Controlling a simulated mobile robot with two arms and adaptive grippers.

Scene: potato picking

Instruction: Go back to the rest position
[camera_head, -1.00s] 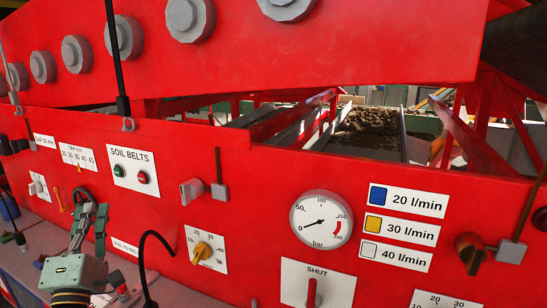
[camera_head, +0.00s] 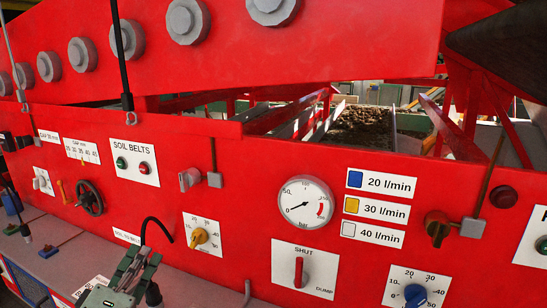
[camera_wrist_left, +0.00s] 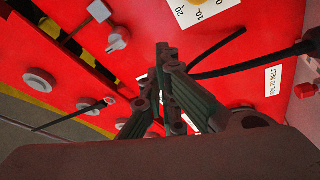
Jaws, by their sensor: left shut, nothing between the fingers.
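My left gripper (camera_head: 143,262) shows at the lower left of the head view, in front of the red machine panel (camera_head: 250,160) and below the soil belts sign. Its grey-green fingers point up and are together, with nothing between them. In the left wrist view the left gripper (camera_wrist_left: 162,55) is also shut and empty, with the red panel and a black cable behind it. It appears apart from the controls. My right gripper is in neither view.
The panel carries a black handwheel (camera_head: 89,197), a yellow knob (camera_head: 199,236), a pressure gauge (camera_head: 305,203), a red shut/dump lever (camera_head: 299,272) and a blue knob (camera_head: 416,295). A black curved cable (camera_head: 157,226) stands close to my left gripper. A grey ledge (camera_head: 50,250) runs below.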

